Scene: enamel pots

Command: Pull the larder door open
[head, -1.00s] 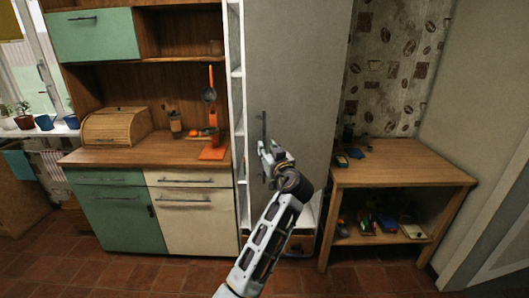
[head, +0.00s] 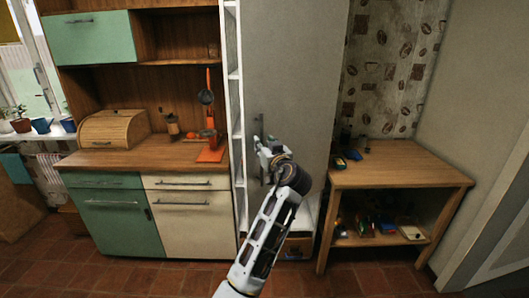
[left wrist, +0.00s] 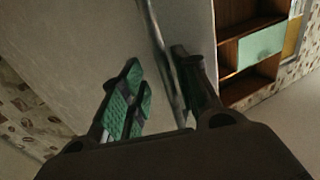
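The larder door (head: 292,75) is a tall grey panel in the middle of the head view. White larder shelves (head: 234,105) show along its left edge, so it appears to stand ajar. Its upright bar handle (head: 261,125) is near that left edge. My left gripper (head: 266,152) is at the handle's lower part and hides some of it. In the left wrist view the handle (left wrist: 163,45) runs between the spread fingers of my gripper (left wrist: 160,95), nearer the right finger. The green-padded left finger is apart from it. My right gripper is out of view.
A wooden side table (head: 395,170) with small items on top and on its lower shelf stands right of the larder. A green and cream cupboard (head: 150,215) with a bread box (head: 115,128) stands to the left. The tiled floor (head: 130,275) in front is clear.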

